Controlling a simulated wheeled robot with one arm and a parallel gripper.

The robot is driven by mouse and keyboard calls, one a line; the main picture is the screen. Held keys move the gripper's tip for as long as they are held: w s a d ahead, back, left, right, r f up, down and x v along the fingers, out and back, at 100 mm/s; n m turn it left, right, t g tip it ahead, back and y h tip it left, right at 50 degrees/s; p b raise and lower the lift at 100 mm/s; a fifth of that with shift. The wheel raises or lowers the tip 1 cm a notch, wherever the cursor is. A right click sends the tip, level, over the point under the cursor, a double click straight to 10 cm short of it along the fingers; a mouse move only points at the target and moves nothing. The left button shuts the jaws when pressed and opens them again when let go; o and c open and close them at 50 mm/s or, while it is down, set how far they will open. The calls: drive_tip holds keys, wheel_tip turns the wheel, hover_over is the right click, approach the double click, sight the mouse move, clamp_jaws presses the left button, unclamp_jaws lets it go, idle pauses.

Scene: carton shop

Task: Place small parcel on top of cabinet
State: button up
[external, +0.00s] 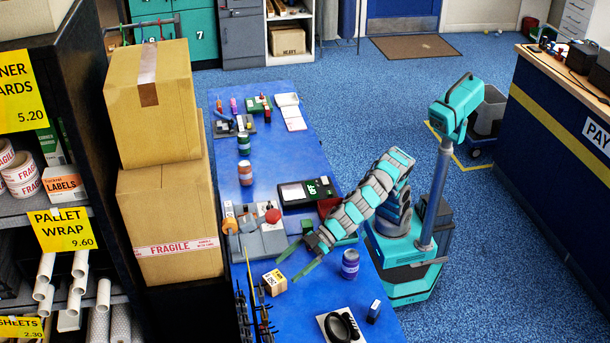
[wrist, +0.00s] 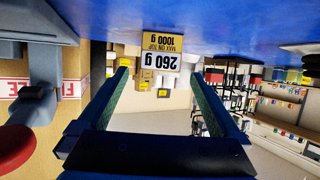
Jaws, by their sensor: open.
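The small parcel (external: 275,282) is a light cardboard cube on the blue table (external: 313,312), near its left edge. In the wrist view, which is upside down, the parcel (wrist: 162,58) carries a white "260 g" label and a yellow "max on top 1000 g" label. My gripper (external: 287,270) is open, its green fingers pointing at the parcel from just right of it. In the wrist view the parcel shows between and beyond the fingertips (wrist: 162,80). Possible cabinets at the back are a grey one (external: 242,38) and teal lockers (external: 200,38); I cannot tell which is meant.
A grey device with a red button (external: 272,216), a scale (external: 305,192) and a blue jar (external: 350,264) stand near my arm. A dark wire rack (external: 258,312) is close to the parcel. Large cartons (external: 170,220) line the table's left side. Blue floor (external: 340,68) is open behind.

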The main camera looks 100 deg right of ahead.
drive_tip(key=shift+v, duration=2.8)
